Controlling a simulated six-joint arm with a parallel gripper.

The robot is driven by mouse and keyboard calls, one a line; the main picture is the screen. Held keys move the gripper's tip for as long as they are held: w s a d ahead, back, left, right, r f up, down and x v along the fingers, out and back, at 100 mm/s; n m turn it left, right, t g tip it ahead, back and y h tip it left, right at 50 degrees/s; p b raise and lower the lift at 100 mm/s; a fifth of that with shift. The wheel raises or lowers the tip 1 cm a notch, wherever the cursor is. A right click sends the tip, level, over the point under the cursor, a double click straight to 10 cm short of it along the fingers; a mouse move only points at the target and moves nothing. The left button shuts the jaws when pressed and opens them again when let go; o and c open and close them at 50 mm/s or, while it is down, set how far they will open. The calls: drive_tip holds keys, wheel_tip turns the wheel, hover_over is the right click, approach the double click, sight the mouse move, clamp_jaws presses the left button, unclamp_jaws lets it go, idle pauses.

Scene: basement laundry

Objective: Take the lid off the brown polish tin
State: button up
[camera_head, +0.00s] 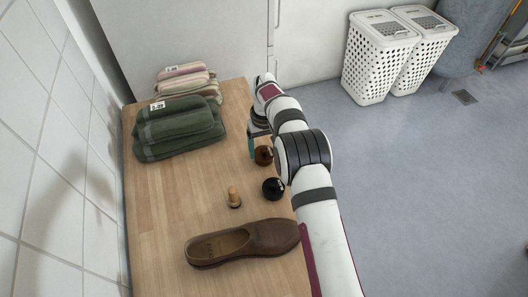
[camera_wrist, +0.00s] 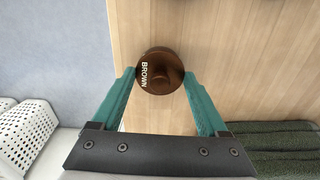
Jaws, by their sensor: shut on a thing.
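The brown polish tin (camera_head: 263,155) is near the right edge of the wooden table, partly hidden by my arm. In the wrist view its round brown lid (camera_wrist: 160,62), marked BROWN, faces the camera. My gripper (camera_wrist: 158,76) is shut on the lid, with one teal fingertip at each side. My gripper also shows in the head view (camera_head: 254,148), beside the tin and partly hidden by my wrist. I cannot tell whether the lid is seated or raised.
A black tin (camera_head: 273,188), a small wooden-handled brush (camera_head: 234,196) and a brown shoe (camera_head: 242,243) are on the table (camera_head: 172,200) nearer the camera. Folded green towels (camera_head: 178,128) and striped towels (camera_head: 187,80) lie farther back. White baskets (camera_head: 378,57) stand on the floor.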

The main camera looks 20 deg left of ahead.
drive_tip(key=shift+c, duration=1)
drive_tip(key=shift+r, duration=0.1)
